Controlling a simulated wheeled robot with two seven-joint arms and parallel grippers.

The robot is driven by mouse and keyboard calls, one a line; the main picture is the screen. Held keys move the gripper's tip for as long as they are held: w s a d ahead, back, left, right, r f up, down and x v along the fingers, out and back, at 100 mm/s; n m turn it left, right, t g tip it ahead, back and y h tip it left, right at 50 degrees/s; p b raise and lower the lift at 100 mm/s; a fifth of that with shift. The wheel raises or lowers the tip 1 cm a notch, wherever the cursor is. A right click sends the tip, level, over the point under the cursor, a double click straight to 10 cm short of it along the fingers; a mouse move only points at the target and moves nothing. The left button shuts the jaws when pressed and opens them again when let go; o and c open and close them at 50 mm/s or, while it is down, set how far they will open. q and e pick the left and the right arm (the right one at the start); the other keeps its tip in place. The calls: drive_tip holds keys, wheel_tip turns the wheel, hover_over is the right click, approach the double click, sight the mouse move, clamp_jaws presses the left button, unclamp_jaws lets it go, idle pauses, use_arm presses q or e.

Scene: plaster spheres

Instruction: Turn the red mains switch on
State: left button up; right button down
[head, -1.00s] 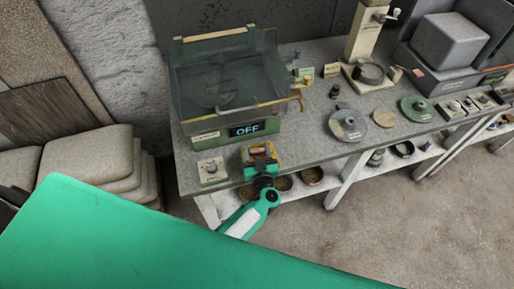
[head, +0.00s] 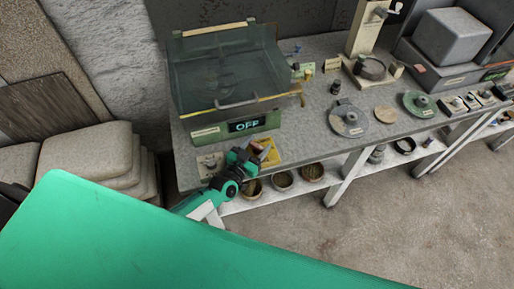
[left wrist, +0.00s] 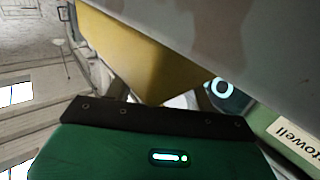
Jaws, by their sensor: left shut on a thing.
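The red mains switch (head: 255,147) is on a yellow box at the bench's front edge. Only a little red shows, as my left gripper (head: 252,157) covers most of it. The yellow box (head: 274,158) also shows in the left wrist view (left wrist: 140,58). My left gripper comes in from the lower left and is shut at the switch; its fingertips and the exact grip are hidden. The display (head: 247,125) on the green-based machine reads OFF. My right gripper is not in view.
A small control box (head: 209,165) sits left of the yellow box. The machine's clear hood (head: 225,70) stands behind. Grey and green discs (head: 347,123) lie further right on the bench (head: 305,140). Several bowls (head: 312,172) stand on the lower shelf.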

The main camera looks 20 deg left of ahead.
use_arm(q)
drive_tip(key=shift+m+h, duration=0.3)
drive_tip(key=shift+h, duration=0.1)
drive_tip(key=o, duration=1)
drive_tip(key=shift+r+b+v, duration=0.2)
drive_tip(key=shift+b+v, duration=1.75)
drive_tip(key=shift+v, duration=4.9)
